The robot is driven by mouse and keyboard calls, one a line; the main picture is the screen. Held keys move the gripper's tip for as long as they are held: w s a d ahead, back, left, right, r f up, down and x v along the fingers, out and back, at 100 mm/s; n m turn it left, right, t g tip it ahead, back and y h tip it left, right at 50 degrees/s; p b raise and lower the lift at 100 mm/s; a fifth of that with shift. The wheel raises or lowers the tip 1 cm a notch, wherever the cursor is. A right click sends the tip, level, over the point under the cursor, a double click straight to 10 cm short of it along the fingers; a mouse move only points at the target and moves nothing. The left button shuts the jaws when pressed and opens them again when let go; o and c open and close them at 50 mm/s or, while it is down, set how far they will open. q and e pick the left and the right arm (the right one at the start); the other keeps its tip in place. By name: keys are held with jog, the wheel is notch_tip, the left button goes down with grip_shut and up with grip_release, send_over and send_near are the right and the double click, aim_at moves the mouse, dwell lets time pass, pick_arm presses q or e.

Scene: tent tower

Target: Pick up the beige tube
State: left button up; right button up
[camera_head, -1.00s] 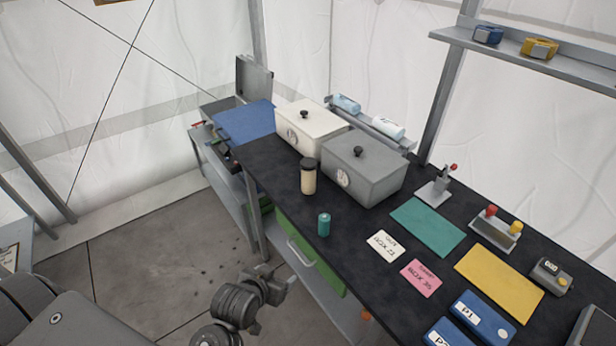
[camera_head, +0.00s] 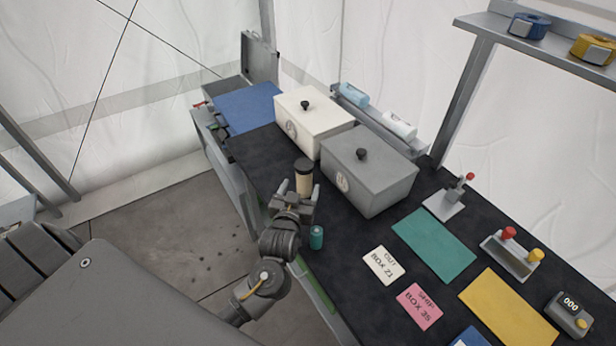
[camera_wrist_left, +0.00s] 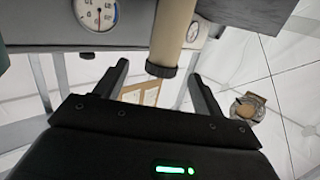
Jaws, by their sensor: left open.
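The beige tube (camera_head: 304,179) stands upright on the black table near its left edge, with a dark cap on top. In the left wrist view the tube (camera_wrist_left: 171,32) shows with a dark ring at its end, between and just ahead of the fingers. My left gripper (camera_head: 299,191) is open, with one finger to each side of the tube in the head view. It also shows in the left wrist view (camera_wrist_left: 158,72), with nothing held in its jaws. The tube's lower part is hidden behind the gripper in the head view. My right gripper is not in view.
A teal cylinder (camera_head: 316,238) stands close to the right of my left gripper. A white box (camera_head: 312,132) and a grey box (camera_head: 375,190) with lids stand behind the tube. White (camera_head: 383,265) and pink (camera_head: 419,306) cards lie nearer on the table.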

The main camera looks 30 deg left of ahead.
aim_at(303, 176)
pick_arm(q)
jog(key=x, duration=0.2)
jog(key=p+x, duration=0.1)
jog(key=x, duration=0.1)
jog(key=shift+s+a, duration=0.1)
jog(key=shift+a, duration=0.2)
jog(key=shift+w+a+f, duration=0.1)
jog(key=shift+w+f, duration=0.05)
jog(key=shift+w, duration=0.55)
jog(key=p+x, duration=0.2)
jog(key=x, duration=0.2)
jog(key=shift+a, duration=0.15)
jog(key=shift+w+f, duration=0.15)
jog(key=shift+w, duration=0.25)
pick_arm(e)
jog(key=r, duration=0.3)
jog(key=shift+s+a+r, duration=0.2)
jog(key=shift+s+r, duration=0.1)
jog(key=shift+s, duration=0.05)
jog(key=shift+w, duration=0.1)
